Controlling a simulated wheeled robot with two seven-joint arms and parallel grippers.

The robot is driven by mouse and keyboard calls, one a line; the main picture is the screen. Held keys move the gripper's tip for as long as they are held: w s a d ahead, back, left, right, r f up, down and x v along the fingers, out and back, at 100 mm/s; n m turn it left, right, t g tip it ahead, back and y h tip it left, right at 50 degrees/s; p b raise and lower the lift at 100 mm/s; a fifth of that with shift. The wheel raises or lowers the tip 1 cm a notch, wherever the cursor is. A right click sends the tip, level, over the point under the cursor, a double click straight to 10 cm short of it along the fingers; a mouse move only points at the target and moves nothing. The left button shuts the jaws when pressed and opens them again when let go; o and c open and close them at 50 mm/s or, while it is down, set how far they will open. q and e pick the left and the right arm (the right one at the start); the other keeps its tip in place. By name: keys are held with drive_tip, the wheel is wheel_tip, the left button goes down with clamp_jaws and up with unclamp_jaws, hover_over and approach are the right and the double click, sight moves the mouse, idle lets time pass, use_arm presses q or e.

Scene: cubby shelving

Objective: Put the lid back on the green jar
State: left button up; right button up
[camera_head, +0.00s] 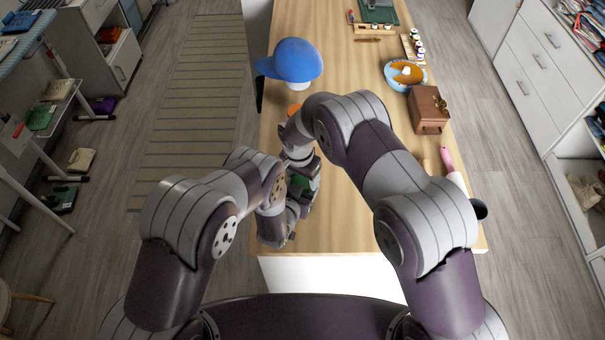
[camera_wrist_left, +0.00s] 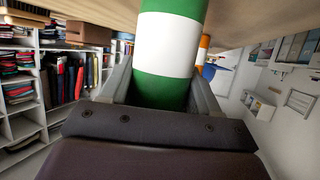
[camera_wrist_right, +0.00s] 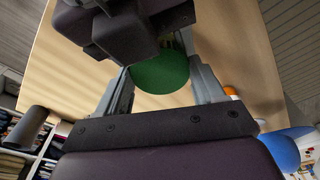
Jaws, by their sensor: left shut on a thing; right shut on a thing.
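The green jar, banded green and white, stands out in the left wrist view (camera_wrist_left: 168,52), between the fingers of my left gripper (camera_wrist_left: 165,88), which is shut on it. In the right wrist view a round green top, which I take for the lid (camera_wrist_right: 160,73), lies between the fingers of my right gripper (camera_wrist_right: 160,90), which is shut on it. In the head view a bit of green (camera_head: 301,183) shows between the two grippers near the table's left front edge. My arms hide most of it. Whether lid and jar touch cannot be told.
Behind the grippers are an orange-topped jar (camera_head: 293,108) and a blue cap (camera_head: 292,60). The middle of the wooden table (camera_head: 350,215) is clear.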

use_arm(q)
drive_tip(key=shift+d+r, duration=0.1)
use_arm(e)
drive_tip(key=shift+s+d+f, duration=0.1)
drive_tip(key=shift+s+f, duration=0.05)
drive_tip(key=shift+f, duration=0.35)
use_arm(q)
clamp_jaws()
use_arm(e)
drive_tip(key=o, duration=1)
use_arm(q)
drive_tip(key=shift+r, duration=0.1)
use_arm(e)
drive_tip(key=shift+s+d, duration=0.15)
use_arm(q)
drive_tip(key=shift+w, duration=0.1)
use_arm(e)
drive_tip(key=shift+r, duration=0.1)
drive_tip(key=r, duration=0.3)
drive_tip(key=shift+w+r, duration=0.2)
drive_tip(key=shift+w, duration=0.05)
drive_tip(key=shift+a+r, duration=0.2)
drive_tip(key=shift+r, duration=0.45)
drive_tip(key=shift+c, duration=0.3)
